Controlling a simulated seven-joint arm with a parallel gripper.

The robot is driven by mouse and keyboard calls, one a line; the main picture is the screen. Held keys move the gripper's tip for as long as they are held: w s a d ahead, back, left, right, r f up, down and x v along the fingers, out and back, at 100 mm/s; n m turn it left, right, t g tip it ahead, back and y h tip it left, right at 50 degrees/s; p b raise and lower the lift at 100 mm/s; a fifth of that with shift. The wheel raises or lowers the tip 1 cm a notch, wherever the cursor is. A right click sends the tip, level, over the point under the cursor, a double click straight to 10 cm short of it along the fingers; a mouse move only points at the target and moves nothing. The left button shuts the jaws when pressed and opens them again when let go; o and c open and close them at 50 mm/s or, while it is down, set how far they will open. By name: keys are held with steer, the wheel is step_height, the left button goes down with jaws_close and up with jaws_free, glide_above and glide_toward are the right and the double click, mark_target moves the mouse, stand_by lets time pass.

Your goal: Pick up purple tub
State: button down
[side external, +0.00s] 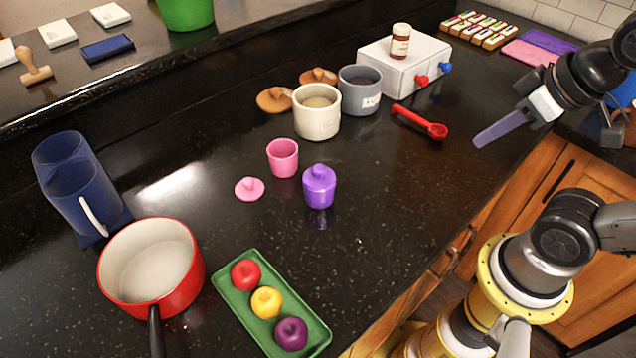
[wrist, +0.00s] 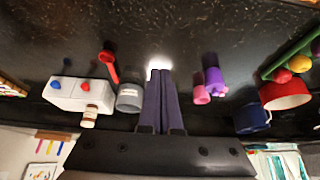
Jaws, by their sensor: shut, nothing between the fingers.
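The purple tub (side external: 319,187) stands upright on the dark counter with its knobbed purple lid on. In the wrist view, where the scene appears upside down, the purple tub (wrist: 214,80) is right of the fingers. My gripper (side external: 478,143) is in the air at the right of the side view, well apart from the tub. Its two long dark fingers (wrist: 161,75) lie together in the wrist view, shut with nothing between them.
An open pink tub (side external: 283,158) stands close left of the purple tub, its lid (side external: 249,188) lying beside it. Cream (side external: 317,117) and grey (side external: 360,95) canisters stand behind. A green tray (side external: 250,318) of fruit and a red pot (side external: 192,285) are in front. Counter right of the tub is clear.

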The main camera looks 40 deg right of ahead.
jaws_free()
stand_by(0.6)
